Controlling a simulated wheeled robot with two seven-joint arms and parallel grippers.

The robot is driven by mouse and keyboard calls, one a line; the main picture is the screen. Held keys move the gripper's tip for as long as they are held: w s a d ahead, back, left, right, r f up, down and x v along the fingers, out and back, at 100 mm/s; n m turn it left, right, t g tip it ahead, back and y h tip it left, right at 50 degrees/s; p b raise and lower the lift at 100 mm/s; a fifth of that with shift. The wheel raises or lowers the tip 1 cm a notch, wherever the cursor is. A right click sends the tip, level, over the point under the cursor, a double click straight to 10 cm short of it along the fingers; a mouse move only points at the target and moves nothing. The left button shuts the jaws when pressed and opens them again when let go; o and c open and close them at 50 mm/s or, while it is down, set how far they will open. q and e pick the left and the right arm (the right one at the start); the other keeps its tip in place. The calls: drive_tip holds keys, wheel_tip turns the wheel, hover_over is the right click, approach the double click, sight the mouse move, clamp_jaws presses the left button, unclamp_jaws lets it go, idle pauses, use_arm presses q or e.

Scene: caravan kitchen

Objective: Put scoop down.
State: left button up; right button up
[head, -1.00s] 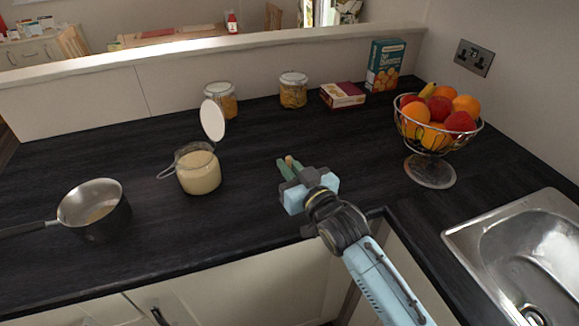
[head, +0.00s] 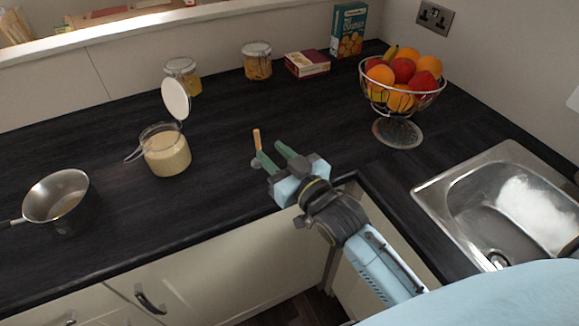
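The scoop (head: 257,140) is on the dark counter, right of the open glass jar. Its light wooden handle shows, with a small grey part at its lower end beside a finger; the rest is hard to make out. My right gripper (head: 270,149) is just right of the scoop, with its two green fingers spread apart and nothing visible between them. Whether a finger still touches the scoop is hard to tell. My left gripper is not in view.
The glass jar (head: 167,156) of pale powder has its lid up. A saucepan (head: 54,197) stands at the left. A wire fruit bowl (head: 399,131) and the sink (head: 457,203) are to the right. Jars and boxes line the back. Counter between is clear.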

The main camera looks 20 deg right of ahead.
drive_tip(key=v, duration=0.5)
drive_tip(key=shift+s, duration=0.3)
idle(1.0)
